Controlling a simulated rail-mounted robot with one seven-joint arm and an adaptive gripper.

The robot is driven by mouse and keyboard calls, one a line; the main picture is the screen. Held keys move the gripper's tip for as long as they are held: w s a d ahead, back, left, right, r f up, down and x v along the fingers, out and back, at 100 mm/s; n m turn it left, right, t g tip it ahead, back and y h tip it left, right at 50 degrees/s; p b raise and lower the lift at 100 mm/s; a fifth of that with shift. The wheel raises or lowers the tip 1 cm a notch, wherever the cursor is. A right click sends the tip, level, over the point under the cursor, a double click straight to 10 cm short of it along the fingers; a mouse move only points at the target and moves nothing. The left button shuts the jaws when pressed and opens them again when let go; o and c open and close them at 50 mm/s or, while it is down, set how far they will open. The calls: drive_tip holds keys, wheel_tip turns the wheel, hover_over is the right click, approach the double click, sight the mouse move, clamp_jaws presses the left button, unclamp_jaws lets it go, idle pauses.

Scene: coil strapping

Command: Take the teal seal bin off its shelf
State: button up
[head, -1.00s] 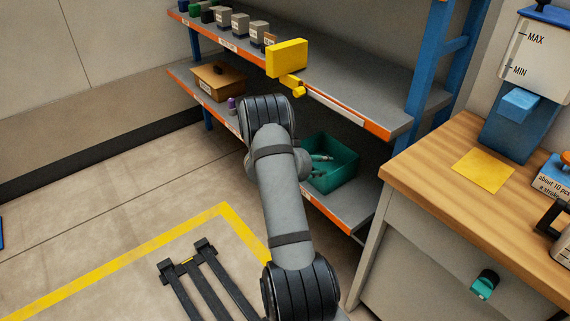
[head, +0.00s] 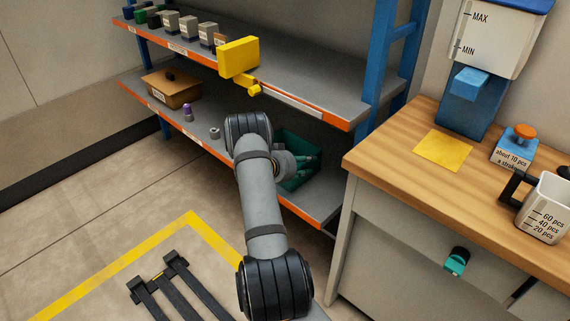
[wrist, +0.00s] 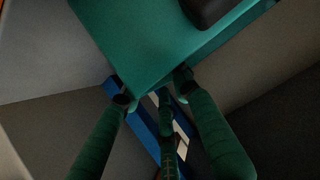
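The teal seal bin (head: 292,184) sits on the lower shelf, right of my wrist in the head view, with its left part hidden behind my arm. In the wrist view a smooth teal surface of the bin (wrist: 135,40) fills the upper middle, close to the camera. My gripper (wrist: 155,92) has green-tinted fingers reaching up from the bottom. The fingertips are apart and at the bin's lower edge; I cannot tell whether they touch it. In the head view, my gripper (head: 306,163) is partly hidden and overlaps the bin.
The lower shelf (head: 318,208) also holds a brown box (head: 172,92) and a small purple-topped item (head: 188,113). The upper shelf (head: 300,85) is above the bin, with a yellow block (head: 238,57) at its edge. A wooden-topped workbench (head: 395,155) stands close on the right.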

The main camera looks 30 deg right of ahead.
drive_tip(key=shift+d, duration=0.1)
drive_tip(key=shift+c, duration=1)
clamp_jaws()
drive_tip(key=shift+w, duration=0.1)
